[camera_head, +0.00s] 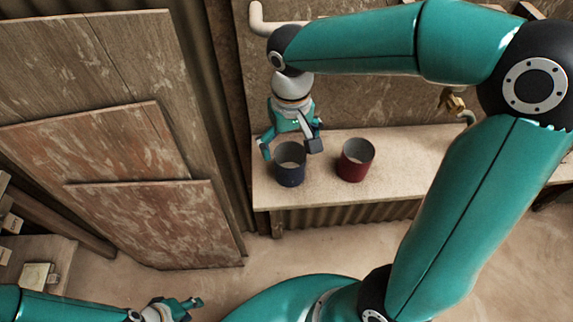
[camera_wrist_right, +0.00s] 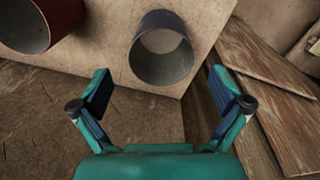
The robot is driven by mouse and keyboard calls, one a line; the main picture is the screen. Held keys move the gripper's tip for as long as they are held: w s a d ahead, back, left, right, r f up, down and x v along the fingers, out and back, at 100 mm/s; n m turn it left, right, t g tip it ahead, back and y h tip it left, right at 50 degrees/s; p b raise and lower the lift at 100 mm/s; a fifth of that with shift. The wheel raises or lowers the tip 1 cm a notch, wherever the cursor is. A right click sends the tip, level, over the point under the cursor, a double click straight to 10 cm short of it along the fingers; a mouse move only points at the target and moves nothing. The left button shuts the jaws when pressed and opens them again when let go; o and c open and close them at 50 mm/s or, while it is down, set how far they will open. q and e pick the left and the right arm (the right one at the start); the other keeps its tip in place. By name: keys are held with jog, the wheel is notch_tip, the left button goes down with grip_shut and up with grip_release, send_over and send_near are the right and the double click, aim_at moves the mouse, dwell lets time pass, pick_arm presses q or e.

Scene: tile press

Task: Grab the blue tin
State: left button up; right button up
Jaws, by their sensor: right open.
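The blue tin (camera_head: 291,177) stands upright and open-topped on the wooden bench, left of the red tin (camera_head: 353,173). My right gripper (camera_head: 289,149) is open and empty, its fingers spread over the back of the blue tin's rim. In the right wrist view the blue tin (camera_wrist_right: 160,73) lies ahead, between the directions of the two fingers (camera_wrist_right: 165,90); I see no finger touching it. The red tin (camera_wrist_right: 66,16) is at the top left there. My left gripper (camera_head: 178,308) is low at the left, away from the bench; its jaw opening is unclear.
The bench (camera_head: 420,165) has clear top to the right of the red tin. Wooden panels (camera_head: 110,150) lean left of the bench. A pale pipe (camera_head: 258,22) and a brass tap-like fitting (camera_head: 452,102) are at the back wall.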

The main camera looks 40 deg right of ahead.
aim_at(289, 163)
jog(key=shift+s+a+f+p, duration=0.1)
jog(key=shift+f+p, duration=0.1)
jog(key=shift+f, duration=1.5)
jog(key=shift+a+f+p, duration=0.1)
jog(key=shift+f+p, duration=0.05)
jog(key=shift+f, duration=1.55)
jog(key=shift+d, duration=0.1)
jog(key=c, duration=1.2)
jog(key=shift+r, duration=0.15)
jog(key=shift+c, duration=0.2)
